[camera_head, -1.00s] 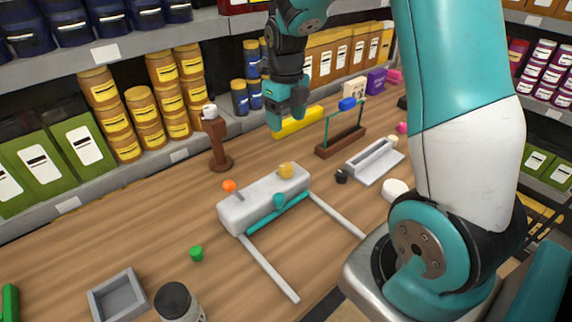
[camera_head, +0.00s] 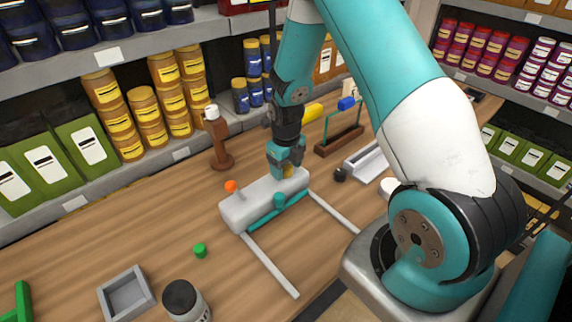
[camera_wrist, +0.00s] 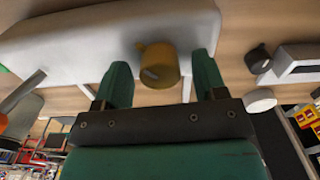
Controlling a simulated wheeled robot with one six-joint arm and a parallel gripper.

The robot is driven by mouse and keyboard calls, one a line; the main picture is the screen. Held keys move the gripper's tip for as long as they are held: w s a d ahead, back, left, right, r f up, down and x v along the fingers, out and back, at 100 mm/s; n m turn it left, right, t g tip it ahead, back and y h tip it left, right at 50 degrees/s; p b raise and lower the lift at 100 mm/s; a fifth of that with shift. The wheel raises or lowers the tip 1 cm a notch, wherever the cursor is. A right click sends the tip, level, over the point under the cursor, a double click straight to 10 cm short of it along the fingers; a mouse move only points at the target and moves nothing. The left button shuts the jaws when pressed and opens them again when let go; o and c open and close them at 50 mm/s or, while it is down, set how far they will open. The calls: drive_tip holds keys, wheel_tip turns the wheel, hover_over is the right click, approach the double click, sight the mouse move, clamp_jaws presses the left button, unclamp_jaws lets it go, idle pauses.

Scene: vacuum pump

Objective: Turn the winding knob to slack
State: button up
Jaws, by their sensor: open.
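The white pump block (camera_head: 240,209) lies on the wooden table, with white rails and a teal bar at its front. It also shows in the wrist view (camera_wrist: 75,45). The yellow knob (camera_wrist: 160,68) on the block has a small pointer and a pale mark; I take it as the winding knob. In the head view my gripper mostly hides it. My gripper (camera_head: 287,166) points down at the block's right end. In the wrist view my gripper (camera_wrist: 161,60) is open, one finger on each side of the knob, with visible gaps to it.
A brown stand (camera_head: 219,145) is behind left, a brown frame with a blue top (camera_head: 340,140) behind right. A black knob (camera_head: 340,174) is close right.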

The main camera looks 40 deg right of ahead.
drive_tip(key=c, duration=0.9)
